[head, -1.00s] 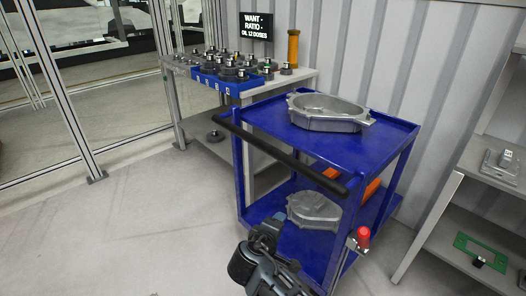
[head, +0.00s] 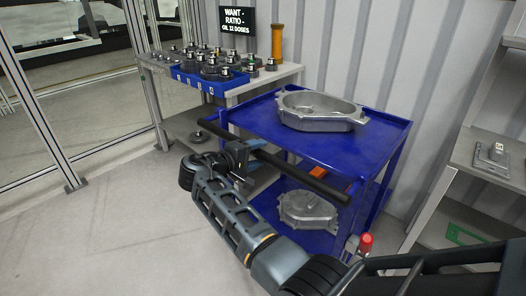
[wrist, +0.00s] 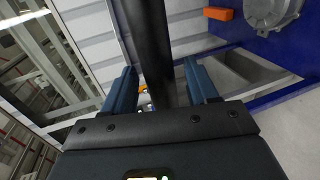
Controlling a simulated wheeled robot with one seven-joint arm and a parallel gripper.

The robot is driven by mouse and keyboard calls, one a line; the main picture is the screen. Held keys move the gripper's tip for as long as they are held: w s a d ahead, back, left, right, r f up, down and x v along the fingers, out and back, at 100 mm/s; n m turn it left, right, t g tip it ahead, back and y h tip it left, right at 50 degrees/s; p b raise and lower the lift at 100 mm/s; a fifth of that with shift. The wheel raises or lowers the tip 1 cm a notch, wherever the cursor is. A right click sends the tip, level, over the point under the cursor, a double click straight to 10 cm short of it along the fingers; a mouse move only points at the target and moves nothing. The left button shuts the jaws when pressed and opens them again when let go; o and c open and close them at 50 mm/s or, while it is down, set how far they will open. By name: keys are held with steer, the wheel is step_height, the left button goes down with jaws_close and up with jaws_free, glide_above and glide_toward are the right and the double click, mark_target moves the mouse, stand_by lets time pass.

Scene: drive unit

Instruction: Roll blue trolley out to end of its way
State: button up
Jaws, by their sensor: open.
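The blue trolley (head: 372,150) stands in the middle right of the head view, with a black push handle (head: 318,186) along its near side. A grey metal housing (head: 320,112) lies on its top shelf and another (head: 308,210) on its lower shelf. My gripper (head: 258,146) is at the handle, left of its middle. In the wrist view the black handle (wrist: 148,40) runs between the two blue fingers of my gripper (wrist: 160,82). The fingers are apart, with gaps visible beside the bar. My arm hides part of the trolley's lower near side.
A grey bench (head: 245,88) with a blue tray (head: 205,82) of several parts stands behind the trolley at left. A shelf unit (head: 470,160) stands close on the right. A red-topped post (head: 365,243) is near the trolley's front corner. Open floor (head: 110,235) lies to the left.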

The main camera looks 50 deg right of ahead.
steer(key=shift+x, duration=1.6)
steer(key=shift+f, duration=0.1)
jaws_close()
